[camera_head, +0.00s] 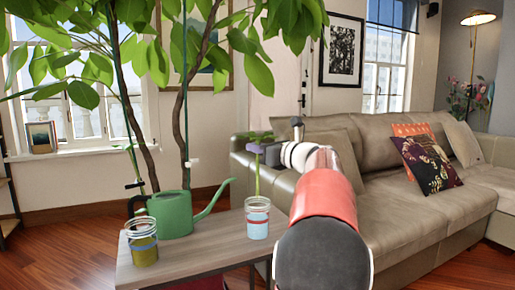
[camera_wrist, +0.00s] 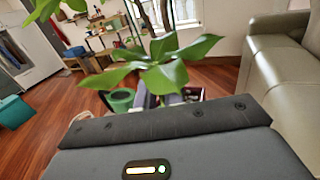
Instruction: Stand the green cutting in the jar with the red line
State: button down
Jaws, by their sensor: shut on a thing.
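The green cutting (camera_head: 257,176) is upright in my gripper (camera_head: 262,149), which is shut on its upper stem. Its leaves spread above the fingers and also fill the middle of the wrist view (camera_wrist: 160,72). A clear jar (camera_head: 257,222) with pale blue contents and a reddish line near its top stands on the table directly below. The stem's lower end is at about the jar's mouth; I cannot tell whether it is inside. A second jar (camera_head: 142,248), with olive-yellow contents and a darker line, stands at the table's front left.
A green watering can (camera_head: 175,214) stands between the jars, its spout reaching toward the blue jar. The wooden table (camera_head: 200,254) is bare between them. A tall leafy plant (camera_head: 183,90) rises behind; a beige sofa (camera_head: 400,215) is at right.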

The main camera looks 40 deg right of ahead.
aim_at(258, 186)
jog(key=shift+f, duration=0.1)
jog(key=shift+f+b, duration=4.15)
jog(key=shift+f, duration=1.6)
jog(key=c, duration=1)
grip_release()
jog(key=shift+c, duration=0.2)
jog(key=s+d+r+p, duration=0.1)
jog(key=s+r, duration=0.1)
jog(key=s, duration=0.5)
